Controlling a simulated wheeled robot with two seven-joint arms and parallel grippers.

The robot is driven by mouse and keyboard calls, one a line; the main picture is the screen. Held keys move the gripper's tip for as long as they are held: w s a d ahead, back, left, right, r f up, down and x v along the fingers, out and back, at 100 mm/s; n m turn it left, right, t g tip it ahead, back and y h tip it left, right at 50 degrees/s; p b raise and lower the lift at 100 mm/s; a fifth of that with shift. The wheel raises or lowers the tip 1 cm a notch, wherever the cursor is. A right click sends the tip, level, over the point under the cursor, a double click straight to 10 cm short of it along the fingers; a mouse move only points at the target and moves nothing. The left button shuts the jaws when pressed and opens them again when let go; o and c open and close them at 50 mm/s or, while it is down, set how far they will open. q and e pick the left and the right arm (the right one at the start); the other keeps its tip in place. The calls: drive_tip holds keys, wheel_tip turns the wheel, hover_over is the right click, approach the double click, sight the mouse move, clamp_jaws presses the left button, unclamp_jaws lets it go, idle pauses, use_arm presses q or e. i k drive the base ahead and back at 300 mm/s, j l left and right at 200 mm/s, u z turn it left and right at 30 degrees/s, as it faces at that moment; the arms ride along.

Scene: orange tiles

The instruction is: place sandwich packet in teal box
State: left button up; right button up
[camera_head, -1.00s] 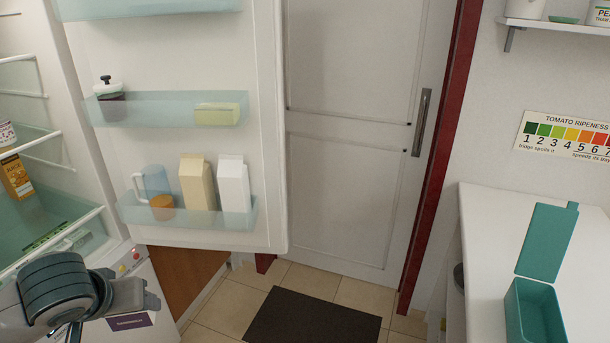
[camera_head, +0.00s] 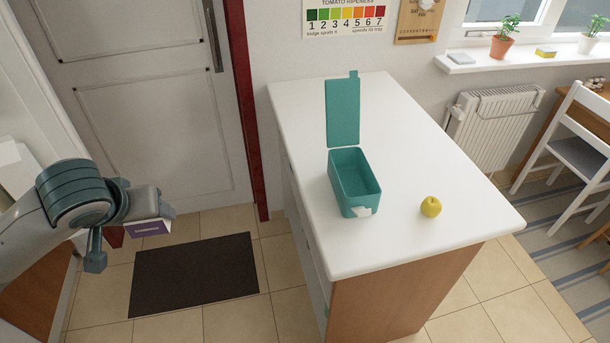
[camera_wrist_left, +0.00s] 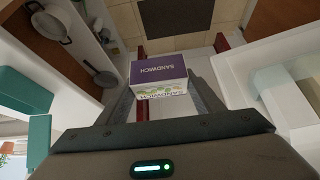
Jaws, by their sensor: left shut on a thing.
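The sandwich packet (camera_head: 148,228) is a small purple and white box. My left gripper (camera_head: 150,212) is shut on it and holds it in the air over the floor, left of the counter. In the left wrist view the packet (camera_wrist_left: 158,75) sits between the two fingers, its purple face reading "SANDWICH". The teal box (camera_head: 353,195) stands on the white counter with its lid (camera_head: 343,112) swung open towards the back. Its inside looks empty. My right gripper is not in view.
The white counter (camera_head: 440,225) has a yellow apple (camera_head: 430,206) right of the teal box. A dark mat (camera_head: 195,273) lies on the tiled floor below my left gripper. A closed door (camera_head: 150,110) stands behind. Free counter surface surrounds the box.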

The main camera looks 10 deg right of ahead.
sight(352, 181)
drive_tip(key=j+z, duration=0.1)
drive_tip(key=z, duration=0.35)
drive_tip(key=j+z, duration=0.15)
drive_tip(key=z, duration=0.7)
drive_tip(key=k+j+z, duration=0.15)
drive_tip(key=z, duration=0.25)
drive_tip(key=k+j+z, duration=0.2)
drive_tip(key=z, duration=0.2)
drive_tip(key=k+j+z, duration=0.25)
drive_tip(key=z, duration=0.2)
drive_tip(key=k+j+z, duration=0.15)
drive_tip(key=k, duration=0.3)
drive_tip(key=k+z, duration=0.1)
drive_tip(key=k, duration=0.35)
